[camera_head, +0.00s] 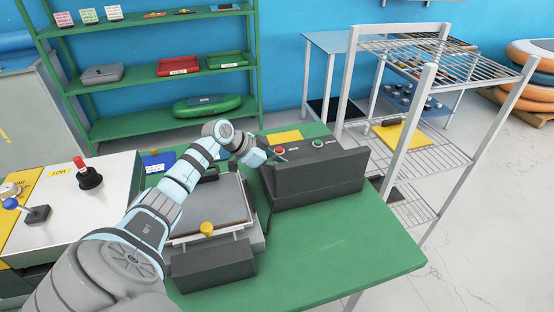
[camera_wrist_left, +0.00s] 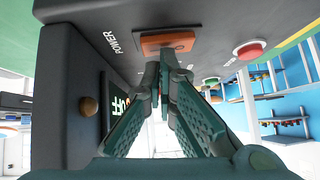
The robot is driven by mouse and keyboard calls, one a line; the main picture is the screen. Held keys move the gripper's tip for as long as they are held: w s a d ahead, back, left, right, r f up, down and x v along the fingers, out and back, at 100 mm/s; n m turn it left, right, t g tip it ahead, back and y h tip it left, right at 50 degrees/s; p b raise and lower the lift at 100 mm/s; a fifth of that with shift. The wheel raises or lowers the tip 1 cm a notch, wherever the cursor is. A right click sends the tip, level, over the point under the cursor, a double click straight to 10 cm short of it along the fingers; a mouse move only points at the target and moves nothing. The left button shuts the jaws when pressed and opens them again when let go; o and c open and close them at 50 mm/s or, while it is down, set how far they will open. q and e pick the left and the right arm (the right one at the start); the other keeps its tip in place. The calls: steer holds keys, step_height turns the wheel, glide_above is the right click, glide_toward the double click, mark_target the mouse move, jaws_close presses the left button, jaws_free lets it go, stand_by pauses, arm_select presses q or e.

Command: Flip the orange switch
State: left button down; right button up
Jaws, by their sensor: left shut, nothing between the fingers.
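The orange switch (camera_wrist_left: 172,42) is a rocker in a dark frame beside the white POWER label on a dark control box (camera_head: 318,183). In the wrist view the fingertips of my left gripper (camera_wrist_left: 164,68) are closed together at the switch's near edge. I cannot tell whether they touch it. In the head view my left gripper (camera_head: 273,158) is over the left part of the box top, and the switch is hidden there. My right gripper is in neither view.
A red button (camera_head: 279,150) and a green button (camera_head: 317,143) are on the box top, close to the gripper. A framed press-like machine (camera_head: 212,207) stands left of the box on the green table (camera_head: 365,250). The table's right front is clear. A wire rack (camera_head: 432,75) stands behind, right.

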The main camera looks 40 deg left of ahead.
arm_select(q)
steer(key=shift+d, duration=0.15)
steer(key=shift+s, duration=0.1)
steer(key=r+p, duration=0.2)
steer(key=p, duration=0.1)
steer(key=r+p, duration=0.2)
steer(key=p, duration=0.1)
steer(key=shift+a+r, duration=0.2)
steer(key=shift+r, duration=0.1)
steer(key=a+v, duration=0.1)
steer(key=v, duration=0.8)
steer(key=shift+a, duration=0.15)
